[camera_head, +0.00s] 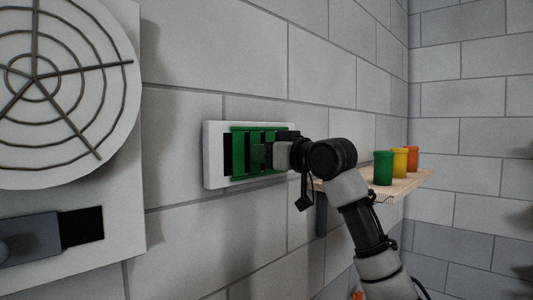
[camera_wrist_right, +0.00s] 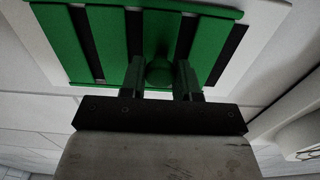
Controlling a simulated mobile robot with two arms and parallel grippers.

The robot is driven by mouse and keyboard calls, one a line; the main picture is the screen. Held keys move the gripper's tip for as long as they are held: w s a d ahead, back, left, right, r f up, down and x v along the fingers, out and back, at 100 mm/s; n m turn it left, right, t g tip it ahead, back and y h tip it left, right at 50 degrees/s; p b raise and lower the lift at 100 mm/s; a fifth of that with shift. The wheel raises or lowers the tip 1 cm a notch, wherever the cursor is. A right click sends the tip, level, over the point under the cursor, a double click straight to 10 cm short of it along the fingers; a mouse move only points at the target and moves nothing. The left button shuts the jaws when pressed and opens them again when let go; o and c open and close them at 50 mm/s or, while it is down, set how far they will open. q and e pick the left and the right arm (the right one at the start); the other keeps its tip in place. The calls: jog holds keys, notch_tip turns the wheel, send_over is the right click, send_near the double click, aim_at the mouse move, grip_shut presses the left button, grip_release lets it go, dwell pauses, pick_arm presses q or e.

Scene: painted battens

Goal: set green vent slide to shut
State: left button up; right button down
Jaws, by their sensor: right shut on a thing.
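The green vent slide (camera_head: 239,154) is a slatted green plate in a white wall frame (camera_head: 214,158). Dark slots show between its slats and at its left end. The slide also fills the upper part of the right wrist view (camera_wrist_right: 60,45). There my right gripper (camera_wrist_right: 160,78) is shut on the slide's round green knob (camera_wrist_right: 159,70), with one finger on each side. In the head view my right gripper (camera_head: 265,154) reaches the slide from the right and hides its right part. My left gripper is not in view.
A wooden shelf (camera_head: 408,186) on the right holds a green cup (camera_head: 383,168), a yellow cup (camera_head: 399,161) and an orange cup (camera_head: 412,159). At left, a white panel carries a round fan grille (camera_head: 60,80) and a grey slider (camera_head: 30,240) beside a dark slot.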

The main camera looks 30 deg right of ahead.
jog(key=shift+s+a, duration=0.25)
jog(key=shift+a, duration=0.4)
jog(key=shift+s+a, duration=0.2)
jog(key=shift+a, duration=0.4)
jog(key=c, duration=1.1)
grip_release()
jog(key=shift+o, duration=1.4)
jog(key=shift+s+a+r, duration=0.1)
jog(key=shift+a, duration=0.05)
jog(key=shift+s+d+b, duration=0.3)
jog(key=shift+s+b, duration=0.05)
jog(key=shift+b, duration=0.2)
jog(key=b, duration=0.5)
send_near(245, 151)
jog(key=v, duration=0.4)
jog(key=shift+s+d, duration=0.1)
jog(key=shift+s, duration=0.05)
